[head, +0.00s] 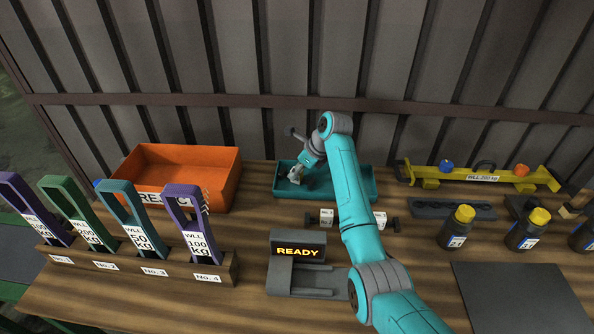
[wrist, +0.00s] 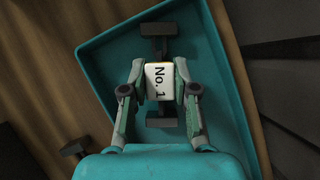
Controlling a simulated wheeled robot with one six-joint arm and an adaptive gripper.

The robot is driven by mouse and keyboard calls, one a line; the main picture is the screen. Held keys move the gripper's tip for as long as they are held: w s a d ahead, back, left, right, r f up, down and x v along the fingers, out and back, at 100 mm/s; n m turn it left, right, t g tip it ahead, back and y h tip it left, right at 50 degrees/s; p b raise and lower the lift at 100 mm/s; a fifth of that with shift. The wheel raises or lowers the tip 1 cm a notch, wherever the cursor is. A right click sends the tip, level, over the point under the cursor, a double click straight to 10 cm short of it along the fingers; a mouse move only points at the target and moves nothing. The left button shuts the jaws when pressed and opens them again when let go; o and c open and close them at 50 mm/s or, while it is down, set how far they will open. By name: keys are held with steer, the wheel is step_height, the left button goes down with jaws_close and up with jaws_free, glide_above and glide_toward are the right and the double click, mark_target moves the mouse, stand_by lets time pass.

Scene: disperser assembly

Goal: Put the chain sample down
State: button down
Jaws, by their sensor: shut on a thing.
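The chain sample (wrist: 158,82) has a white block marked "No. 1" and dark ends. In the wrist view my gripper (wrist: 159,92) is shut on it, one finger on each side of the white block. Below it lies the floor of the teal tray (wrist: 222,70). In the head view my gripper (head: 290,176) is low at the left part of the teal tray (head: 362,190). My arm hides the middle of the tray. I cannot tell whether the sample touches the tray floor.
More labelled samples (head: 327,217) lie in front of the tray. An orange reject bin (head: 190,160) stands to the left, above a rack (head: 130,262) of coloured slings. A grey device (head: 297,250) reads "READY". Yellow-capped bottles (head: 458,230) stand to the right.

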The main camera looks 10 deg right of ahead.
steer(key=c, duration=0.9)
jaws_free()
steer(key=shift+f, duration=0.1)
steer(key=v, duration=1.2)
steer(key=shift+r, duration=0.25)
steer(key=shift+w, duration=0.1)
